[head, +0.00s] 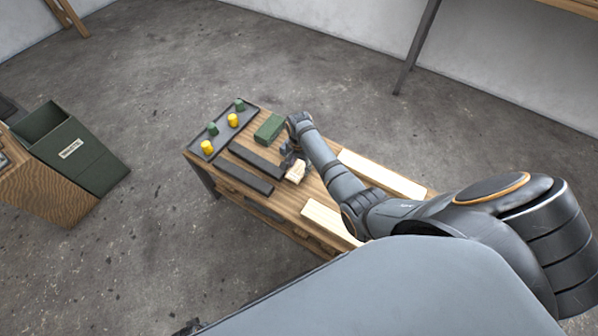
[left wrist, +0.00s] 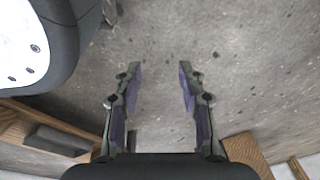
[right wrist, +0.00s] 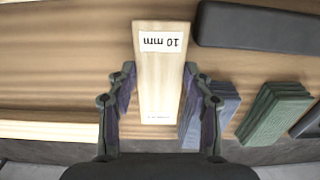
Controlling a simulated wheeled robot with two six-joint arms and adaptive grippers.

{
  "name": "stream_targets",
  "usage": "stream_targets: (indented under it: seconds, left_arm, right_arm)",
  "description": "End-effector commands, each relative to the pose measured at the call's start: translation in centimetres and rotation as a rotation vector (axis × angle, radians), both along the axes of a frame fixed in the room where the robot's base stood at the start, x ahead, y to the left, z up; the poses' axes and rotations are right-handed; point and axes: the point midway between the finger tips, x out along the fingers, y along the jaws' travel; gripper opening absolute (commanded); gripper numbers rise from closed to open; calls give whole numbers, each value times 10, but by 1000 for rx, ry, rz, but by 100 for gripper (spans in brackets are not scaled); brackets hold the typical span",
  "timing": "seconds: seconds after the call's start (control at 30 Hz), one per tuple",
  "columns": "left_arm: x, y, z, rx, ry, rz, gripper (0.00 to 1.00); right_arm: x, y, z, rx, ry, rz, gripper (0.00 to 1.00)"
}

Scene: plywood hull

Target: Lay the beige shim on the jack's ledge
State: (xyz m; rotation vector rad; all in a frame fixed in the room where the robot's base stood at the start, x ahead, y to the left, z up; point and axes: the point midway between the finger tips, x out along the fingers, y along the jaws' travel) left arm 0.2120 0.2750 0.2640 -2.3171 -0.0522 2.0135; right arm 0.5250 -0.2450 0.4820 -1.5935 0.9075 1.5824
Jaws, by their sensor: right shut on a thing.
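The beige shim (right wrist: 160,75), a pale block with a "10 mm" label, is between the fingers of my right gripper (right wrist: 158,95) in the right wrist view. The right gripper is shut on it. In the head view the right gripper (head: 290,160) is low over the wooden bench, with pale shim pieces (head: 296,172) at its tip. My left gripper (left wrist: 160,85) is open and empty above bare floor in the left wrist view; it does not show in the head view. I cannot make out the jack or its ledge.
Blue-grey shims (right wrist: 210,110) and green shims (right wrist: 272,112) stand right of the held shim. The bench (head: 280,196) carries dark bars (head: 245,178), a green block (head: 269,129), pale planks (head: 382,175) and a tray (head: 222,146) with yellow and green pieces. A green bin (head: 85,155) stands left.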

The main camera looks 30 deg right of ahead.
Motion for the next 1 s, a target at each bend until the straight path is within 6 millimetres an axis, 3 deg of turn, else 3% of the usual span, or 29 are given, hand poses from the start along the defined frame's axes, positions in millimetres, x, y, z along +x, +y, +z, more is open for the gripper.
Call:
stream_targets:
  seconds: [0.03, 0.1, 0.5, 0.53, 0.7, 1.0]
  left_arm:
    - [6, 0, -3, 0, -4, 0, 40]
    - [11, -1, 0, -1, -5, -1, 40]
    - [15, -2, 4, -1, -5, -1, 40]
    - [16, -2, 6, -2, -5, -1, 40]
    - [16, -2, 5, -2, -4, -1, 40]
    - [16, -2, 6, -1, -4, 0, 40]
  right_arm:
    - [-2, 1, -15, 2, 5, 0, 22]
    - [-2, 1, -24, 1, 4, 1, 22]
    - [-2, 1, -29, 2, 3, 1, 22]
    - [-2, 1, -29, 2, 3, 1, 52]
    - [-2, 1, -29, 2, 3, 1, 74]
    - [-2, 1, -27, 2, 3, 1, 74]
